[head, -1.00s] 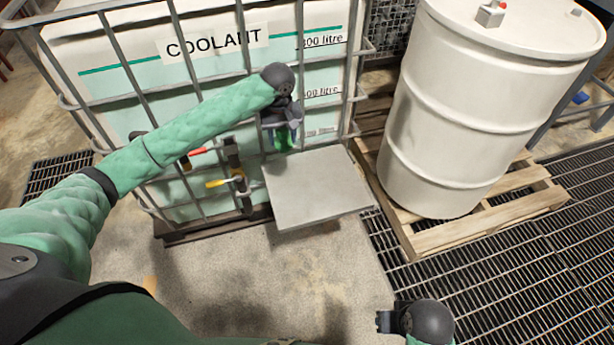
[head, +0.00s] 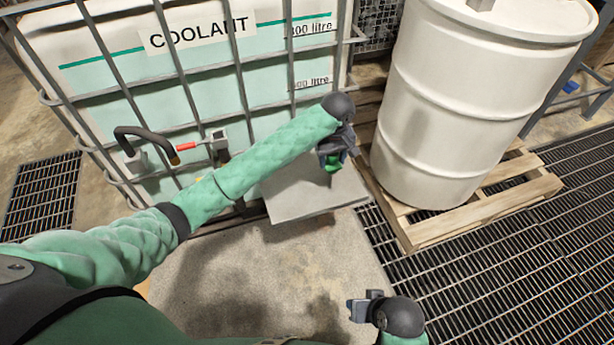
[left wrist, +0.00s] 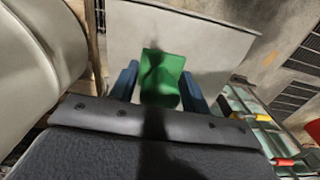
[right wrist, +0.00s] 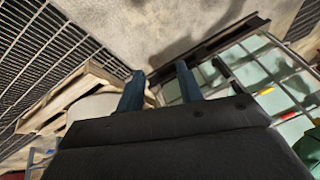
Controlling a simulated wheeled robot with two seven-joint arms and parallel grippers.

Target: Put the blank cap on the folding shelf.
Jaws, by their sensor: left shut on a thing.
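The blank cap (left wrist: 162,78) is a green piece between the fingers of my left gripper (left wrist: 160,88) in the left wrist view. It also shows as a small green shape (head: 333,163) in the head view. My left gripper (head: 336,158) is shut on it, over the far right part of the folding shelf. The folding shelf (head: 292,199) is a flat grey plate at the front of the coolant tank; my arm hides part of it. I cannot tell whether the cap touches the shelf. My right gripper (right wrist: 158,90) has its fingers apart with nothing between them.
The caged coolant tank (head: 110,92) stands behind the shelf, with a red-handled valve (head: 186,149) and a black hose (head: 146,135). A white drum (head: 440,105) on a wooden pallet (head: 480,213) is close to the right. The concrete floor in front is clear.

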